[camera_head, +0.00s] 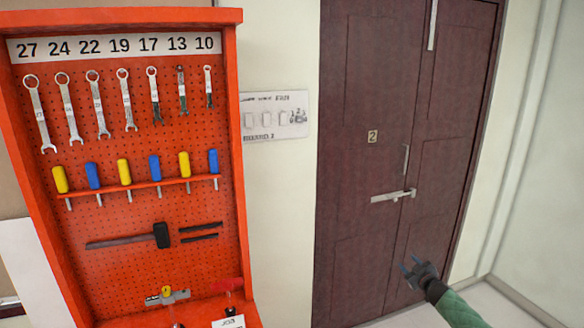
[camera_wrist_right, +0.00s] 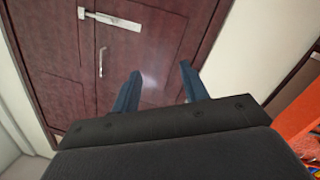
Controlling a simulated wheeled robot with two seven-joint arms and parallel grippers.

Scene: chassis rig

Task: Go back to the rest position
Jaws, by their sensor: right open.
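My right gripper (camera_head: 411,265) is at the lower right of the head view, in front of the dark red door. It is open and empty. In the right wrist view its two blue fingers (camera_wrist_right: 158,88) stand apart with only the door behind them. My left gripper is not in view.
An orange tool board (camera_head: 120,215) with wrenches (camera_head: 100,104), screwdrivers (camera_head: 125,172) and a hammer (camera_head: 130,240) stands at the left. A dark red double door (camera_head: 370,130) with a metal latch (camera_head: 393,196) is shut. A switch panel (camera_head: 275,116) is on the wall between them.

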